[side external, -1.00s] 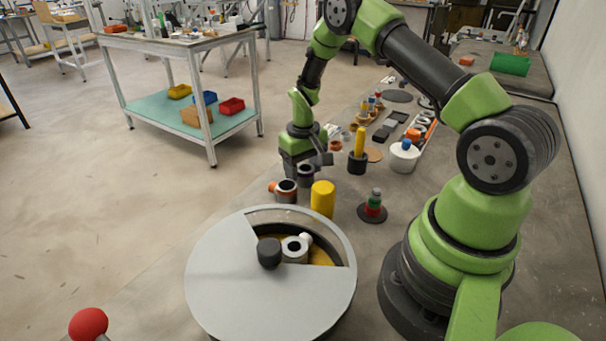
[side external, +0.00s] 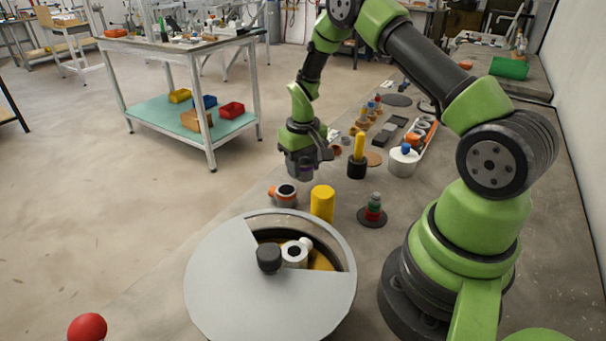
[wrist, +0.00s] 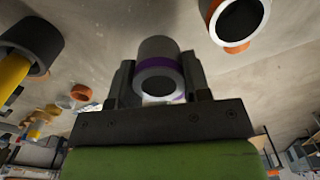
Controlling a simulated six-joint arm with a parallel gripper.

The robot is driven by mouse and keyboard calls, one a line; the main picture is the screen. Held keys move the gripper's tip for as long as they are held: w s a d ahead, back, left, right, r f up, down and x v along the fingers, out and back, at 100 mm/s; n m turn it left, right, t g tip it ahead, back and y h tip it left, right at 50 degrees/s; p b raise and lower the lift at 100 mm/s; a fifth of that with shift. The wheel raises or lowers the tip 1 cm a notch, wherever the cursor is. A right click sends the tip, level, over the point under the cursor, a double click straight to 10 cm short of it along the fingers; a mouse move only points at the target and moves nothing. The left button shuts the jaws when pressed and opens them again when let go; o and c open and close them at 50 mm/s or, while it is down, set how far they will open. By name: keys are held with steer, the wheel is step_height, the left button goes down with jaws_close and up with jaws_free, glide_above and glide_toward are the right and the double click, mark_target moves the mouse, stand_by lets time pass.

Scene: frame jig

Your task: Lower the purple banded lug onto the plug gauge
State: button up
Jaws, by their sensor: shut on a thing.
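The purple banded lug (wrist: 158,70), a grey hollow cylinder with a purple band near its open end, sits between the fingers of my gripper (wrist: 158,82) in the wrist view. My gripper is shut on it. In the side view my gripper (side external: 303,165) holds the lug (side external: 305,172) in the air above the bench, behind the orange banded lug (side external: 286,194). A stepped red and green post with a grey top on a dark disc (side external: 373,208) looks like the plug gauge, though I cannot be sure. It stands apart, to the right and nearer the camera.
A yellow cylinder (side external: 322,203) stands between the lug and the stepped post. A yellow rod in a black cup (side external: 357,165) and a white pot (side external: 403,160) stand to the right. A round grey turntable cover (side external: 230,280) fills the front. Several small parts lie behind.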

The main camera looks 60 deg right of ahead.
step_height(320, 180, up, 7)
steer(key=s, duration=0.1)
step_height(320, 180, up, 3)
glide_above(375, 193)
steer(key=shift+w+d+f, duration=0.1)
steer(key=shift+w+f, duration=0.1)
steer(key=shift+s+f, duration=0.1)
steer(key=shift+s, duration=0.1)
steer(key=shift+f, duration=2.4)
steer(key=shift+f, duration=0.1)
steer(key=shift+f, duration=0.85)
steer(key=shift+f, duration=0.15)
